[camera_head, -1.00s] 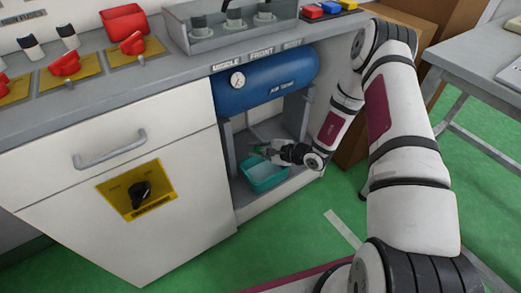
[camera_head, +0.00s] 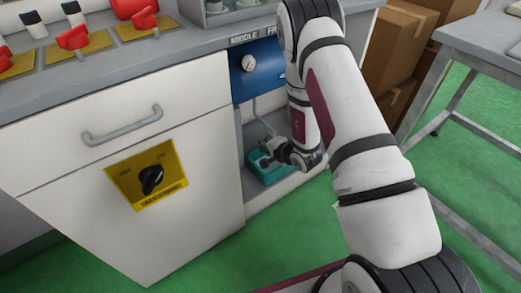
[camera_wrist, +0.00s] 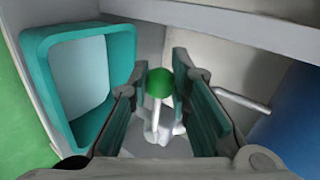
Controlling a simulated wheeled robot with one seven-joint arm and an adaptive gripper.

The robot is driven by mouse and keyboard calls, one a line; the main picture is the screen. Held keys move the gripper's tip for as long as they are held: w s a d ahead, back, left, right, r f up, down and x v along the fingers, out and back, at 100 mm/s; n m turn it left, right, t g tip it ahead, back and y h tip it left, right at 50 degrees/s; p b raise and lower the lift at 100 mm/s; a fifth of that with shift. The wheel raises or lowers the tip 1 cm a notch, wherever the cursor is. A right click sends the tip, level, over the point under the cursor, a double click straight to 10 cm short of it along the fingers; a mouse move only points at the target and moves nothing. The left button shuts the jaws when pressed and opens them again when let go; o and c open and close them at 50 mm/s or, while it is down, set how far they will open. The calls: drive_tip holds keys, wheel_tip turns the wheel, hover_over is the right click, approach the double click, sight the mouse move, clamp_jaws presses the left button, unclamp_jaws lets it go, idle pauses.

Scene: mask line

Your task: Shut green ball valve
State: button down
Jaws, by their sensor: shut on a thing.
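The green ball valve shows in the wrist view as a green ball knob (camera_wrist: 159,83) on a pale lever above a whitish fitting. My gripper (camera_wrist: 160,68) has its two teal-padded fingers on either side of the knob and is shut on it. In the head view my gripper (camera_head: 268,150) reaches low into the open cabinet bay, by the teal bin. The valve is too small and covered to make out there.
A teal open bin (camera_wrist: 38,75) stands left of my fingers in the wrist view. The blue air tank (camera_head: 257,82) hangs above, partly hidden by my arm. A cabinet front with a black rotary switch (camera_head: 151,179) borders the bay on the left. Boxes (camera_head: 400,40) stand right.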

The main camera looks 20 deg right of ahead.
drive_tip(key=shift+f, duration=0.1)
idle(0.4)
drive_tip(key=c, duration=1.4)
unclamp_jaws()
drive_tip(key=shift+c, duration=0.2)
drive_tip(key=v, duration=1.2)
drive_tip(key=shift+s+a, duration=0.1)
drive_tip(key=shift+a, duration=0.05)
